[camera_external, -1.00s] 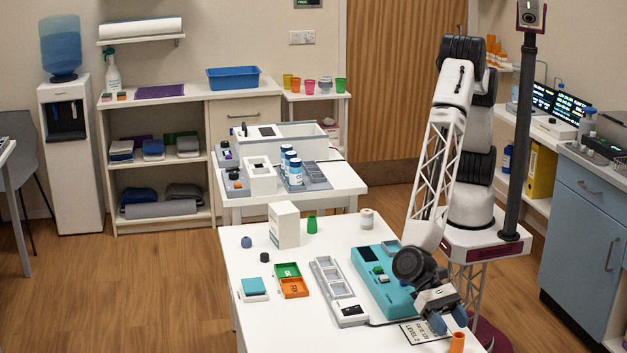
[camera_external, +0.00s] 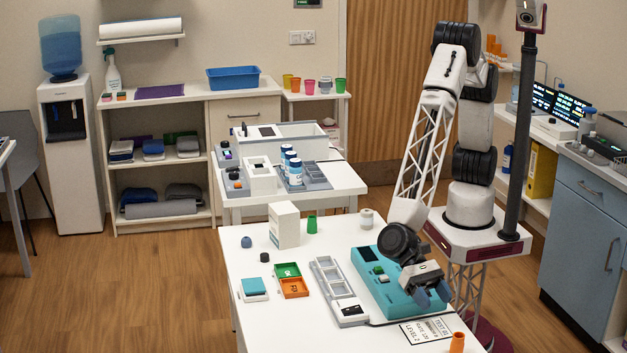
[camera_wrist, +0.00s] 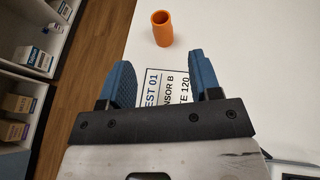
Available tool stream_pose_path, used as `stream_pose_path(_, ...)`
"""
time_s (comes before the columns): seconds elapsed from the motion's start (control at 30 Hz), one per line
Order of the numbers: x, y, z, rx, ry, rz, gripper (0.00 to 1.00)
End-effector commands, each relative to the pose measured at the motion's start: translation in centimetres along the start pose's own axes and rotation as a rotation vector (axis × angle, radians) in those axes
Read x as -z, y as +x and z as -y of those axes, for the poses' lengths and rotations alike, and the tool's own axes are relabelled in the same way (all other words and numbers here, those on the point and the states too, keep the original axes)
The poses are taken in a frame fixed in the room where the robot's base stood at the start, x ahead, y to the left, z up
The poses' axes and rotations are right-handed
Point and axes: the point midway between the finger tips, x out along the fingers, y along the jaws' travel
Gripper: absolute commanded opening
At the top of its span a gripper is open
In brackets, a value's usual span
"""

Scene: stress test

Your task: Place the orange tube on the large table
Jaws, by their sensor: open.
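The orange tube (camera_external: 457,342) stands upright on the large white table (camera_external: 290,330), near its front right corner. In the wrist view the orange tube (camera_wrist: 162,29) stands near the table edge, beyond my fingertips and apart from them. My gripper (camera_external: 432,296) is open and empty, above the table near the teal device. Its blue fingers (camera_wrist: 160,80) show in the wrist view with a printed label between and below them.
A teal device (camera_external: 385,281), a grey tray with slots (camera_external: 338,291), and green and orange bins (camera_external: 290,279) stand on the table. A printed label sheet (camera_external: 427,330) lies beside the tube. The front middle of the table is clear.

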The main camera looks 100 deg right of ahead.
Motion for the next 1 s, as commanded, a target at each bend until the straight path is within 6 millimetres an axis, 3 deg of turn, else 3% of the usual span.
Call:
stream_pose_path(0.77, -0.1, -0.1, 0.0, 0.000, -0.003, -0.001, 0.58)
stream_pose_path(0.87, -0.3, -0.9, 0.1, -0.001, -0.018, -0.005, 0.58)
stream_pose_path(1.0, -1.1, -3.6, 0.5, -0.003, -0.067, -0.020, 0.58)
